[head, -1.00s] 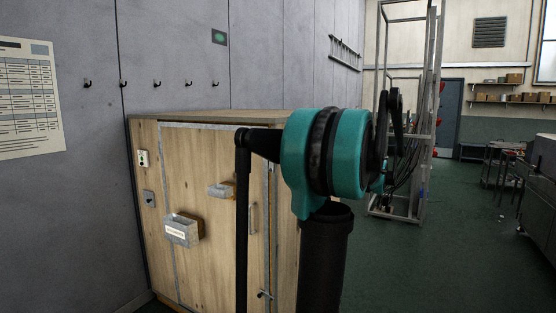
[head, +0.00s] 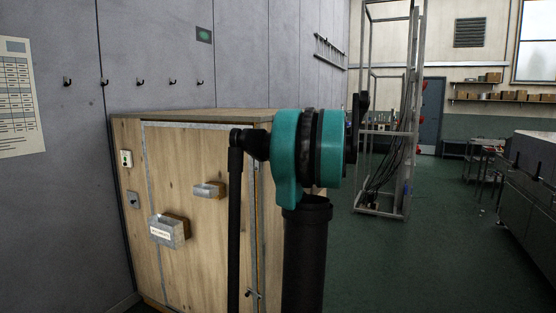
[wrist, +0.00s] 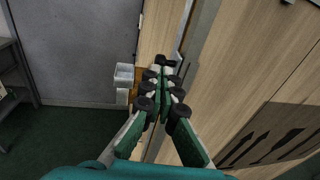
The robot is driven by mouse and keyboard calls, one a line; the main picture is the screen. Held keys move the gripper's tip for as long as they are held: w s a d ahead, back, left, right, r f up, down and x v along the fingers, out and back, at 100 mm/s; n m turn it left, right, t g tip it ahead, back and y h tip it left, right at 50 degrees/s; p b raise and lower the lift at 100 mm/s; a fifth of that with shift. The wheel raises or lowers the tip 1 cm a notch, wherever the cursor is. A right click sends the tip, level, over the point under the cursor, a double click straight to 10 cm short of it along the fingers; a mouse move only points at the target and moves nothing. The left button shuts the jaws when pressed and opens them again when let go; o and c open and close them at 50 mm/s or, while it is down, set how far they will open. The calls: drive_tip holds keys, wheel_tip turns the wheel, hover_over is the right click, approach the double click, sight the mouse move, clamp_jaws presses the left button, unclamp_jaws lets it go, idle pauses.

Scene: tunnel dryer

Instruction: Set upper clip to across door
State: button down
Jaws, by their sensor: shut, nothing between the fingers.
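A wooden dryer cabinet with a metal-edged door (head: 190,215) stands at the left in the head view. A small metal clip (head: 252,293) shows low at the door's right edge. I cannot make out the upper clip; my arm covers part of that edge. In the wrist view my gripper (wrist: 166,72) is shut and empty, with its green fingers and black pads together, in front of the pale wood and a grey metal strip (wrist: 200,35). Whether it touches anything there is unclear. The gripper is hidden in the head view.
A labelled box (head: 168,230) and a small ledge box (head: 209,190) stick out from the door. A pale box (wrist: 124,75) shows left of the fingers in the wrist view. A metal rack (head: 390,130) stands behind, and the green floor (head: 390,265) at right is open.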

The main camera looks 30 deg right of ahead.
sight(256, 155)
drive_tip(key=shift+x, duration=1.25)
